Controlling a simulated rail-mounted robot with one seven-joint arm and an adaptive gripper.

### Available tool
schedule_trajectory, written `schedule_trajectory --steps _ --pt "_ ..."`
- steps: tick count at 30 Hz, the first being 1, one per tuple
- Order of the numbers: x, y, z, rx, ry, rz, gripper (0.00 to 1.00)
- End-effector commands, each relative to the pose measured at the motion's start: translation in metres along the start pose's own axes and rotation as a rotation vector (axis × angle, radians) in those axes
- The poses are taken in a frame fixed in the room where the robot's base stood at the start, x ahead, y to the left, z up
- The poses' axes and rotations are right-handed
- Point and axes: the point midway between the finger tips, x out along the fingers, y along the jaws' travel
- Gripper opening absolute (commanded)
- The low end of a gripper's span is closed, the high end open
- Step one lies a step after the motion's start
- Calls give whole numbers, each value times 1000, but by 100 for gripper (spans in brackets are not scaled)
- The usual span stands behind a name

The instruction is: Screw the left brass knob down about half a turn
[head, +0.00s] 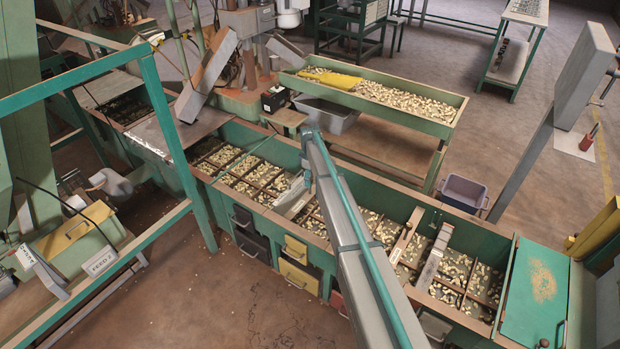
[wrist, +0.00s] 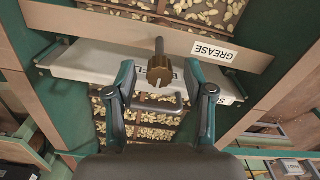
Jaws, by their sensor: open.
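In the wrist view, a brass knob (wrist: 157,76) with a ribbed edge sits on a dark upright rod in front of a pale plate (wrist: 85,62). My gripper (wrist: 160,86) is open, with one finger at the left and one at the right of the knob. Small gaps seem to show between the fingers and the knob, but I cannot tell their depth. The fingers hide part of the plate's lettering. In the head view my arm crosses the long green hopper bench (head: 262,215); the knob and fingertips are not clear there.
A wooden crossbar (wrist: 120,27) with a GREASE label (wrist: 212,51) runs beside the plate. Compartments of pale nuts lie below. In the head view, another grey plate (head: 433,258) stands farther right on the bench. A second nut trough (head: 400,115) stands behind.

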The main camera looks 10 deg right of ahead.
Motion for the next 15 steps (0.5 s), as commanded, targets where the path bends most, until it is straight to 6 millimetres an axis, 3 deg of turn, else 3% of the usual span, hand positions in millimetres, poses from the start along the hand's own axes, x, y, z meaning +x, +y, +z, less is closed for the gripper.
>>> schedule_trajectory --steps 3,12,15 --pt "0 0 0 0 0 0 51" --pt "0 0 0 0 0 0 1" --pt "0 0 0 0 0 0 0"
